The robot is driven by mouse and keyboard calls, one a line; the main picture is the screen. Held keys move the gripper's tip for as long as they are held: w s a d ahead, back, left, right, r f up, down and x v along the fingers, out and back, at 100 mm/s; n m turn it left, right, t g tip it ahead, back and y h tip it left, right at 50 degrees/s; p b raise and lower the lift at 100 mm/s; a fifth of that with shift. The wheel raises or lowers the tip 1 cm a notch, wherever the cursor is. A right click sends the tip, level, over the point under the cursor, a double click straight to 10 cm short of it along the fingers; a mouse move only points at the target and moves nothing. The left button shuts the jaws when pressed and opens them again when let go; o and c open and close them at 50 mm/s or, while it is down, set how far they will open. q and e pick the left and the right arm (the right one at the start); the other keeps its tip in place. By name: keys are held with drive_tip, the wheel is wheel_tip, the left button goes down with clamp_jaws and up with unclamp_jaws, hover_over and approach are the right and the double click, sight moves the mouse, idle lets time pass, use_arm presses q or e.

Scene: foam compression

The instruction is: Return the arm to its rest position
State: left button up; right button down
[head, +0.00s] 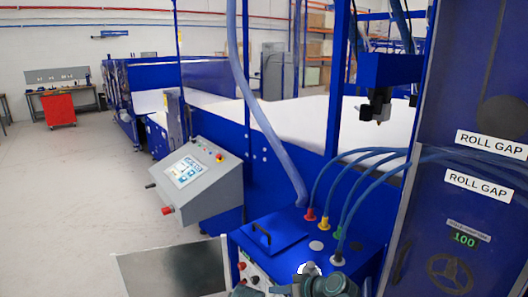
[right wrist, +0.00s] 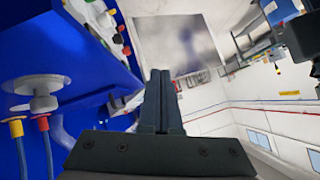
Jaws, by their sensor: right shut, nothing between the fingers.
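My right gripper (right wrist: 160,75) shows in the right wrist view with its two dark fingers pressed together and nothing between them. It is in the air beside the blue cabinet with the hose fittings. In the head view only grey-green parts of my right arm show at the bottom edge, in front of the cabinet; the fingertips cannot be made out there. My left gripper is in neither view.
A blue cabinet (head: 268,234) with hoses, fittings and front buttons stands close. A grey control console (head: 205,180) is to its left, a blue ROLL GAP panel (head: 465,110) to its right. A grey sheet (head: 172,270) stands lower left. Open floor (head: 75,200) lies further left.

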drive_tip(key=s+d+f+m+g+h, duration=0.4)
drive_tip(key=s+d+f+g+h, duration=0.35)
drive_tip(key=d, duration=0.55)
drive_tip(key=s+a+f+n+h+b, duration=0.2)
drive_tip(key=s+a+f+b, duration=0.5)
drive_tip(key=a+f+b, duration=0.4)
drive_tip(key=shift+s+f+n, duration=0.15)
drive_tip(key=shift+f+n, duration=0.45)
drive_tip(key=shift+n, duration=0.1)
idle(0.3)
